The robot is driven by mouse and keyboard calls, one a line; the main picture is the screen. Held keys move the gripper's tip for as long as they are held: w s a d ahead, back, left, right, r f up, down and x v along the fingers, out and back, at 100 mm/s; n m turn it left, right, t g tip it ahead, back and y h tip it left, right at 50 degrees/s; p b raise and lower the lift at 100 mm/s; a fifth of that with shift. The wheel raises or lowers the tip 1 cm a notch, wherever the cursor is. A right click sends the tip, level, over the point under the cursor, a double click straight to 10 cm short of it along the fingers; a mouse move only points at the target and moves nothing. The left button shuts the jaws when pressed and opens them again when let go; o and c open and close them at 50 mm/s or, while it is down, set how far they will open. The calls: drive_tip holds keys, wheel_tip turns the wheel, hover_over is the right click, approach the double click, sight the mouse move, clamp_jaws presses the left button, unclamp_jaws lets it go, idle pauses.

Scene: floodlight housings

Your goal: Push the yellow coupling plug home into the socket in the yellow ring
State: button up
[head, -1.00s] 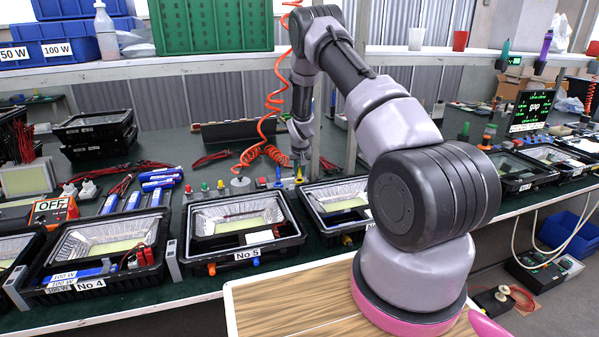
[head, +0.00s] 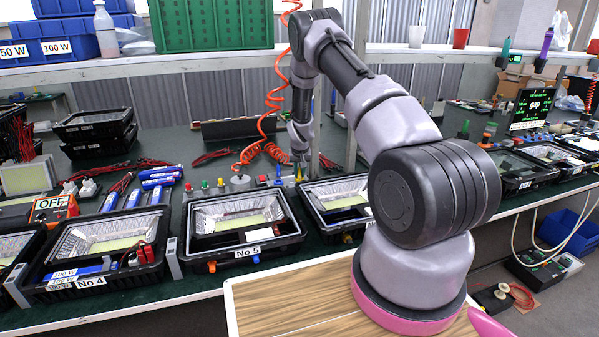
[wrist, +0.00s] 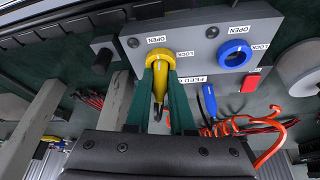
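In the wrist view the yellow coupling plug (wrist: 160,82) is between the two green fingers of my gripper (wrist: 161,74). The fingers lie close against its sides, shut on it. The front of the plug meets the yellow ring (wrist: 157,57) on the grey panel (wrist: 195,42). How deep it sits in the socket is hidden by the ring and the fingertips. In the head view my gripper (head: 301,165) is small, at the back of the bench behind the lamp housings.
A blue ring (wrist: 235,55) sits on the same panel, with a blue plug (wrist: 208,98) below it. A red block (wrist: 251,82) and an orange coiled hose (wrist: 262,128) are to the right. Housing No 5 (head: 290,238) stands in front on the bench.

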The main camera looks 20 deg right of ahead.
drive_tip(key=o, duration=0.5)
drive_tip(key=v, duration=1)
drive_tip(key=shift+r, duration=0.4)
drive_tip(key=shift+s+r, duration=0.1)
drive_tip(key=shift+s, duration=0.05)
drive_tip(key=s+a+r+y, duration=0.1)
drive_tip(key=s+r, duration=0.4)
drive_tip(key=r, duration=0.4)
drive_tip(key=s+a+r+m+t, duration=0.1)
drive_tip(key=s+r, duration=0.3)
drive_tip(key=r, duration=0.5)
drive_tip(key=s+a+r+y, duration=0.1)
drive_tip(key=s+r, duration=0.4)
drive_tip(key=r, duration=0.4)
drive_tip(key=s+a+r, duration=0.1)
drive_tip(key=s+r, duration=0.2)
drive_tip(key=s, duration=0.6)
drive_tip(key=s+a+r+t, duration=0.1)
drive_tip(key=s+r, duration=0.3)
drive_tip(key=s, duration=0.5)
drive_tip(key=s+a+r+y, duration=0.1)
drive_tip(key=s+a+r, duration=0.1)
drive_tip(key=s, duration=0.8)
drive_tip(key=shift+a+r+t, duration=0.2)
drive_tip(key=shift+r+t, duration=0.2)
drive_tip(key=shift+r, duration=0.35)
